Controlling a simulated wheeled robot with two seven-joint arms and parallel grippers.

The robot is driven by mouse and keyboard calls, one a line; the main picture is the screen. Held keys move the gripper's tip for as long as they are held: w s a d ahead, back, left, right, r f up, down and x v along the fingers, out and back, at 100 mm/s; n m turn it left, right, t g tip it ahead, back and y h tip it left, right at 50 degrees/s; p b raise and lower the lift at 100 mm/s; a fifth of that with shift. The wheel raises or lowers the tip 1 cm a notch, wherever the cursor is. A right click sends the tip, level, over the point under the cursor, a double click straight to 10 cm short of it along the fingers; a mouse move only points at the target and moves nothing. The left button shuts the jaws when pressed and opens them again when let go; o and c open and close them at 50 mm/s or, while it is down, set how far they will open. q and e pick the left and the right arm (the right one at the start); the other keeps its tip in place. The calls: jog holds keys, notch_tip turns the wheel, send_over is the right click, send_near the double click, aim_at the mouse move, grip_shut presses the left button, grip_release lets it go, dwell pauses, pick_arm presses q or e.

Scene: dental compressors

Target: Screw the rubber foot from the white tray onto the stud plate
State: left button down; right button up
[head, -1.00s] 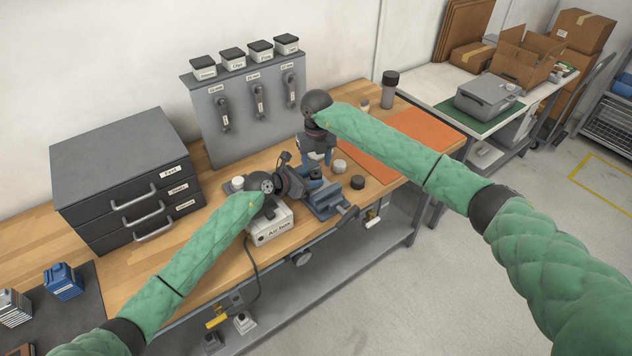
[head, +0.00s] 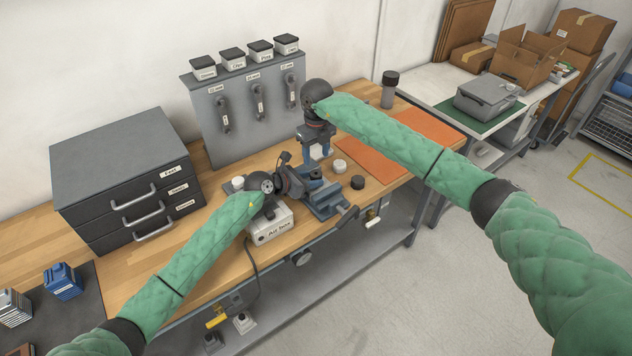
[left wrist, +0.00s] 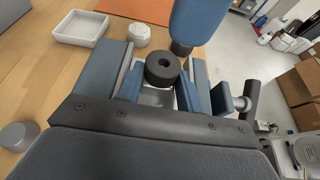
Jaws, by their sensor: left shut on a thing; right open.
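My left gripper (left wrist: 162,84) is shut on the black rubber foot (left wrist: 163,66), a short round piece with a centre hole, held between its blue fingers over the blue vise (head: 328,203). In the head view my left gripper (head: 300,182) reaches the vise from the left. A grey metal surface (left wrist: 157,97) shows just below the foot; I cannot tell whether it is the stud plate or whether the foot touches it. The white tray (left wrist: 80,28) looks empty. My right gripper (head: 317,150) is open behind the vise; a blue finger (left wrist: 198,22) shows in the left wrist view.
A white knurled knob (head: 339,166) and a black round piece (head: 357,182) lie beside the vise. A labelled white box (head: 270,226) stands at the bench's front edge. Black drawers (head: 130,185) are left, a grey tool panel (head: 250,105) behind, an orange mat (head: 385,150) right.

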aim_at(316, 173)
jog(key=shift+f, duration=3.8)
jog(key=c, duration=1)
jog(key=shift+m, duration=1.7)
jog(key=o, duration=1.1)
